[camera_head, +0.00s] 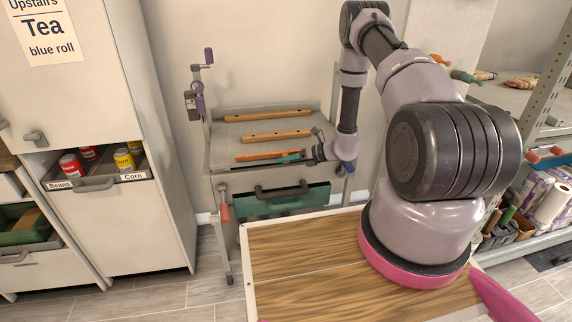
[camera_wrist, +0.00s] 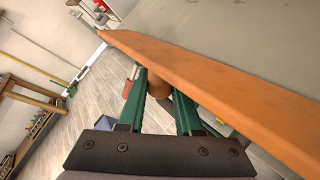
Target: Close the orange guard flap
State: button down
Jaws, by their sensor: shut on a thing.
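The orange guard flap (camera_head: 262,156) is a long narrow bar along the front edge of the grey rack's top (camera_head: 222,150). In the wrist view the flap (camera_wrist: 215,85) runs diagonally across, close over my fingers. My gripper (camera_head: 292,157) comes in from the right at the flap's right part. Its green fingers (camera_wrist: 160,88) are shut on a rounded brown knob (camera_wrist: 157,91) beside the flap's edge. The flap partly hides the right finger and the knob. I cannot tell the flap's exact angle, nor how the knob joins it.
Two wooden bars (camera_head: 275,137) lie on the rack top behind the flap. A cabinet (camera_head: 110,220) with an open can drawer is left; shelving (camera_head: 540,85) is right.

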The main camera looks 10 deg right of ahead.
jog(key=r+m+g, duration=0.1)
jog(key=w+m+g, duration=0.1)
jog(key=shift+w+d+r+m+g+h, duration=0.1)
jog(key=shift+r+m+g+h, duration=0.2)
jog(key=shift+r+g, duration=0.1)
jog(key=shift+w+r+m+g, duration=0.25)
jog(key=shift+w+m+g, duration=0.15)
jog(key=shift+m+g, duration=0.25)
jog(key=shift+w+r+m+g, duration=0.25)
jog(key=shift+w+m+g, duration=0.15)
jog(key=shift+g, duration=0.45)
jog(key=c, duration=0.9)
grip_release()
jog(key=shift+o, duration=0.2)
jog(key=v, duration=1)
jog(key=shift+d+r, duration=0.25)
jog(key=shift+r, duration=0.05)
jog(key=shift+r, duration=0.1)
